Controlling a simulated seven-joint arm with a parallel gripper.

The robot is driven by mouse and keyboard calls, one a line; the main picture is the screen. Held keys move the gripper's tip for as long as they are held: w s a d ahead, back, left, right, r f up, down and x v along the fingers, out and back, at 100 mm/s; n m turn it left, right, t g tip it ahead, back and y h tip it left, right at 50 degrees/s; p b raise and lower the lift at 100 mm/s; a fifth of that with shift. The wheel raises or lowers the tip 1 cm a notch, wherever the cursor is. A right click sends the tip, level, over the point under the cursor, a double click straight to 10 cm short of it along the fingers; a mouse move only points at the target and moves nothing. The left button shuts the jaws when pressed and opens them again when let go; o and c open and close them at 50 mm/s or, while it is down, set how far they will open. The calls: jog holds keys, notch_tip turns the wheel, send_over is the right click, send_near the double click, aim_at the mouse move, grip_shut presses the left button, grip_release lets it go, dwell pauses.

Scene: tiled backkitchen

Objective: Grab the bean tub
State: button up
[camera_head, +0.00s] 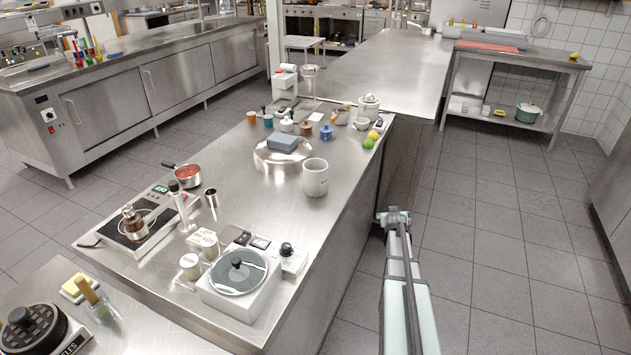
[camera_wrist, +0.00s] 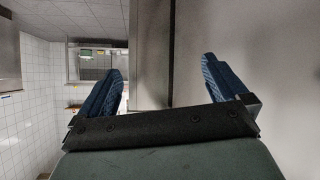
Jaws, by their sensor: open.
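A white cylindrical tub (camera_head: 315,180) with faint marking on its side stands upright near the right edge of the steel counter. Two smaller pale canisters, a front one (camera_head: 190,268) and one behind it (camera_head: 209,248), stand beside the white round-plated device. I cannot read which of these is the bean tub. My gripper (camera_wrist: 162,65) is open and empty in the wrist view, its two blue-padded fingers spread wide. No tub shows between them. In the head view my arm is in the aisle right of the counter, clear of the tubs; its fingers cannot be made out there.
A metal bowl with a blue-grey block (camera_head: 282,142) sits behind the white tub. A lime (camera_head: 367,144) and lemon (camera_head: 373,135) lie to its right. A burner (camera_head: 135,228) and a white round-plated device (camera_head: 238,280) crowd the counter's front. The aisle floor (camera_head: 490,250) is free.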

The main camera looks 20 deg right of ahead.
jog(key=w+r+m+t+h, duration=0.1)
jog(key=w+r+t, duration=0.25)
jog(key=r, duration=0.85)
jog(key=w+r+m+t+h, duration=0.15)
jog(key=w+r, duration=0.35)
jog(key=r, duration=0.8)
jog(key=w+a+r+t+y, duration=0.1)
jog(key=w+a+r+t, duration=0.1)
jog(key=a+r, duration=0.6)
jog(key=w+a+r+t+y, duration=0.15)
jog(key=a+r, duration=0.25)
jog(key=r, duration=0.9)
jog(key=s+a+f+n+g+y, duration=0.3)
jog(key=s+a+g, duration=0.4)
jog(key=s+a, duration=0.25)
jog(key=s+a+f+n+g+y, duration=0.2)
jog(key=s+a+n+g+y, duration=0.15)
jog(key=s+a+g, duration=0.4)
jog(key=t, duration=0.1)
send_near(315, 170)
notch_tip(315, 170, down, 2)
jog(key=s, duration=0.2)
jog(key=shift+a+x, duration=0.2)
jog(key=shift+x, duration=0.75)
jog(key=shift+a+x, duration=0.2)
jog(key=shift+x, duration=0.75)
jog(key=shift+a+x, duration=0.15)
jog(key=shift+x, duration=0.85)
jog(key=shift+w+r, duration=0.15)
jog(key=c, duration=1.2)
